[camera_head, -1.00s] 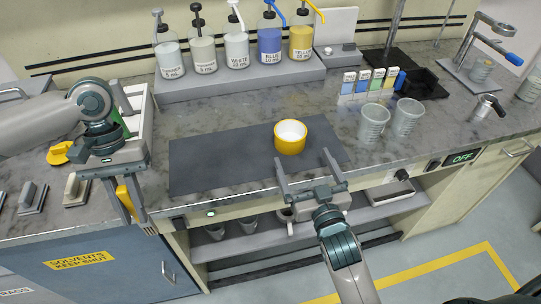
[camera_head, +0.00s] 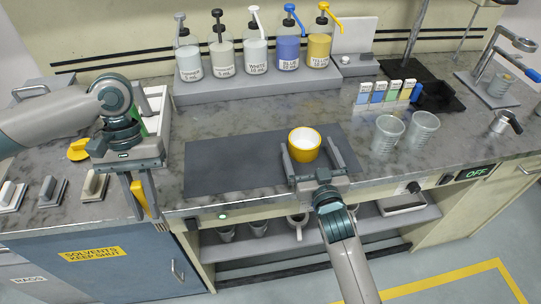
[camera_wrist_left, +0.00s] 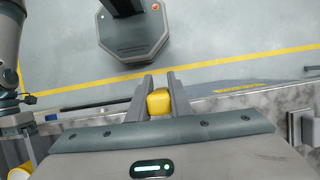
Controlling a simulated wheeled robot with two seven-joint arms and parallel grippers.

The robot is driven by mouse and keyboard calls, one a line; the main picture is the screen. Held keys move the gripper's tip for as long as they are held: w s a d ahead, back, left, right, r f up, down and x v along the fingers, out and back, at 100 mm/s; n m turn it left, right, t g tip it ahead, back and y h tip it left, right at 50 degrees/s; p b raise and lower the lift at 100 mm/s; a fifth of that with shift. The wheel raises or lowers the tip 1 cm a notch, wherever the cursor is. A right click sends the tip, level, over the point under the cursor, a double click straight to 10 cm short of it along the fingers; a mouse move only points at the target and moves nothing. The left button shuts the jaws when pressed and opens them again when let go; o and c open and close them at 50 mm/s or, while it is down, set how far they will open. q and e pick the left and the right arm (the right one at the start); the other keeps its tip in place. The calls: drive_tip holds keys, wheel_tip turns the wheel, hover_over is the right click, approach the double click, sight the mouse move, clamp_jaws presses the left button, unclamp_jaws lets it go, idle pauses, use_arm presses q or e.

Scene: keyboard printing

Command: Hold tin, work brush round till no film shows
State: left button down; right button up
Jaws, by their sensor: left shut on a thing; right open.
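The tin (camera_head: 304,149) is a short yellow-orange cup with a white inside, upright on the dark mat (camera_head: 225,168). My right gripper (camera_head: 313,158) is open, with one finger on each side of the tin's near part; I cannot tell whether either touches. My left gripper (camera_head: 139,203) is shut on a yellow-handled thing (camera_head: 138,190), apparently the brush, and points down in front of the counter's edge, well left of the tin. The yellow handle also shows between the fingers in the left wrist view (camera_wrist_left: 159,101). Its bristles cannot be made out.
Pump bottles (camera_head: 288,47) stand on a grey riser (camera_head: 240,88) at the back. Two clear cups (camera_head: 388,133) stand right of the mat. Small coloured cards (camera_head: 389,90) stand behind them. A white tray (camera_head: 155,105) is behind my left arm. The left of the mat is clear.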

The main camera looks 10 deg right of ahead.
sight(301, 130)
drive_tip(key=shift+w+p, duration=0.3)
drive_tip(key=shift+w, duration=1.75)
drive_tip(key=c, duration=1.6)
